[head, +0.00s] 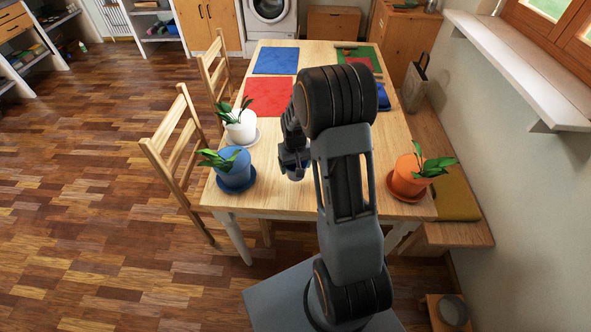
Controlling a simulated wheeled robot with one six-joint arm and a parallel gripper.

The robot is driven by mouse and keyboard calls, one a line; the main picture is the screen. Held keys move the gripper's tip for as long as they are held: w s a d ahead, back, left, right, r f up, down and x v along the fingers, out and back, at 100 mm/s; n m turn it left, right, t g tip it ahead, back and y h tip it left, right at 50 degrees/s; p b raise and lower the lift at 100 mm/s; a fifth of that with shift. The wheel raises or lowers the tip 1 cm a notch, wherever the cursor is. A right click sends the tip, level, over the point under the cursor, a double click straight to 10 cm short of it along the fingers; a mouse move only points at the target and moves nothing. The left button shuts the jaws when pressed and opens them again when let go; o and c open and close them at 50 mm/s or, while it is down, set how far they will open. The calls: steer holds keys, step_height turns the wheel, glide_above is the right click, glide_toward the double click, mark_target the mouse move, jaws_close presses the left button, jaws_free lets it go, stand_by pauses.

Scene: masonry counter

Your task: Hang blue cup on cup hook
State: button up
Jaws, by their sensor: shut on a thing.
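My gripper (293,170) is above the near middle of the wooden table (300,205), left of my upper arm. It looks small and dark, and its fingers are hard to make out. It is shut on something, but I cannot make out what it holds. I cannot pick out a blue cup or a cup hook. A small blue item (383,97) lies on the right side of the table, partly behind my arm, and its shape is unclear.
A blue pot (236,172) and a white pot (241,130) with plants stand left of my gripper. An orange pot (408,180) stands at the right. Red (268,97) and blue (276,60) mats lie farther back. Chairs (178,135) line the left side; a bench (455,232) lines the right.

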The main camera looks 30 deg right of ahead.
steer(key=shift+w+f+p, duration=0.2)
steer(key=shift+f+p, duration=0.1)
steer(key=shift+f, duration=1.45)
steer(key=shift+f, duration=0.1)
steer(key=shift+f, duration=0.15)
steer(key=o, duration=1)
